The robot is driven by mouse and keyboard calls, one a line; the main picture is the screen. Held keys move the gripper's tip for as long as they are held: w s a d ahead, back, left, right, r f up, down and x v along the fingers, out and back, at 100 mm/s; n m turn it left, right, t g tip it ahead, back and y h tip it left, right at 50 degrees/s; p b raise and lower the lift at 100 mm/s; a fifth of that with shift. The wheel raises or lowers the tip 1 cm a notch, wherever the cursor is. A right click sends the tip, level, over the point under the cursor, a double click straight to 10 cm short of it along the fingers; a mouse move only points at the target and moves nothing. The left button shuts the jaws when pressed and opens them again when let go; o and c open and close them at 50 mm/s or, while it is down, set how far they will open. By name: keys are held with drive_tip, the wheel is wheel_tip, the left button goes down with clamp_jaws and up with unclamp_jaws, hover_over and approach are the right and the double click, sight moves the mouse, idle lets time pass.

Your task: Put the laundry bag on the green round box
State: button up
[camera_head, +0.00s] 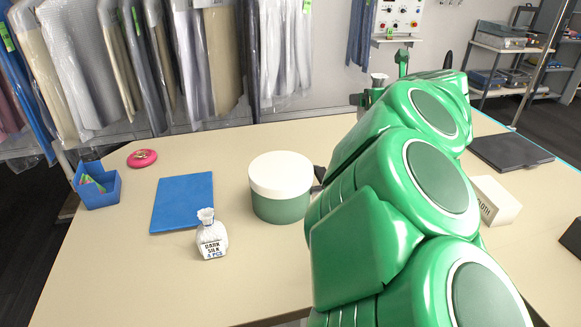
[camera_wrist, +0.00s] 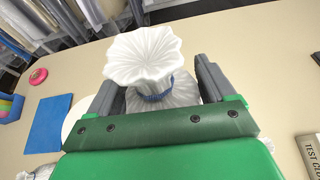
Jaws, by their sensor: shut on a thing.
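My gripper (camera_wrist: 157,82) is shut on a white laundry bag (camera_wrist: 145,55) with a flared, pleated top and a blue tie around its neck. In the head view only a bit of this bag's top (camera_head: 379,77) shows above my green arm; its lower part is hidden. The green round box (camera_head: 280,207) with a white lid stands on the table, left of my arm, its top bare. Part of the lid shows at the left of the wrist view (camera_wrist: 75,115). A second white bag (camera_head: 211,240), labelled in dark letters, stands on the table in front of the box.
A blue mat (camera_head: 182,202), a blue open bin (camera_head: 98,188) and a pink round item (camera_head: 142,158) lie on the left of the table. A white cloth box (camera_head: 494,202) and a black flat item (camera_head: 510,152) are on the right. Covered garments hang behind.

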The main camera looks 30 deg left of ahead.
drive_tip(key=shift+s+a+r, duration=0.2)
drive_tip(key=shift+s+a, duration=0.1)
drive_tip(key=shift+a, duration=0.45)
drive_tip(key=shift+s+a+r, duration=0.15)
drive_tip(key=shift+s+a, duration=0.1)
drive_tip(key=shift+a, duration=0.45)
drive_tip(key=s+a+r, duration=0.1)
drive_tip(key=s+a, duration=0.2)
drive_tip(key=a, duration=0.3)
hover_over(289, 163)
drive_tip(key=f, duration=0.2)
drive_tip(key=shift+n+g+y, duration=0.3)
drive_tip(key=shift+n, duration=0.1)
drive_tip(key=shift+f, duration=6.45)
drive_tip(key=shift+f, duration=0.15)
drive_tip(key=o, duration=1)
drive_tip(key=shift+o, duration=0.2)
